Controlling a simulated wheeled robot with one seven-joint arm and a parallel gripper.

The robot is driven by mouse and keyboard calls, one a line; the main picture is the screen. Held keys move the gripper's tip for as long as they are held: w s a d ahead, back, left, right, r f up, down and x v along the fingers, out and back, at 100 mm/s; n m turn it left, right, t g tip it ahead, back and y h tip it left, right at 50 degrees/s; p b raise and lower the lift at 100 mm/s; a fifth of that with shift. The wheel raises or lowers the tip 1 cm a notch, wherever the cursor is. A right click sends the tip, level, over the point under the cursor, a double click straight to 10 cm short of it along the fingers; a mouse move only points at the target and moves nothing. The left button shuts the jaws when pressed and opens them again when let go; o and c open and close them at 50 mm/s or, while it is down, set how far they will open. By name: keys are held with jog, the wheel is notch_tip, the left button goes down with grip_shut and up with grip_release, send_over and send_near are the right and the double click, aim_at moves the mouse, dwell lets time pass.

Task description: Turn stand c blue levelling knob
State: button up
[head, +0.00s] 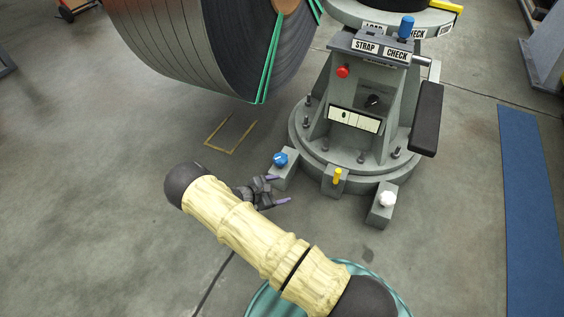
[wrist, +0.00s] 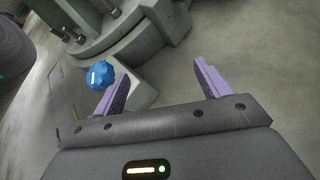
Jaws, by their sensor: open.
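A blue faceted knob (head: 281,158) with a white mark sits on a grey block at the left front of the round stand base (head: 307,163). It also shows in the wrist view (wrist: 100,73), left of centre, beside the left finger's tip. My gripper (head: 281,189) is open and empty, with purple fingers, just in front of that block. In the wrist view the gap between the fingers (wrist: 160,72) holds only floor and part of the block; the knob lies outside the gap on the left. I see no letter c on the stand.
A yellow knob (head: 337,176) and a white knob (head: 387,199) sit on neighbouring blocks. The stand carries a "STRAP CHECK" sign (head: 380,50), a red button (head: 342,71) and a black dial (head: 374,101). A large steel coil (head: 190,45) hangs behind left.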

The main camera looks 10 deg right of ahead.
jog(key=w+a+f+n+t+b, duration=0.2)
jog(key=w+a+f+n+t, duration=0.1)
jog(key=n+t, duration=0.6)
jog(key=shift+w+a+n+t, duration=0.4)
jog(key=shift+w+a, duration=0.15)
jog(key=shift+a, duration=0.45)
jog(key=shift+f, duration=0.15)
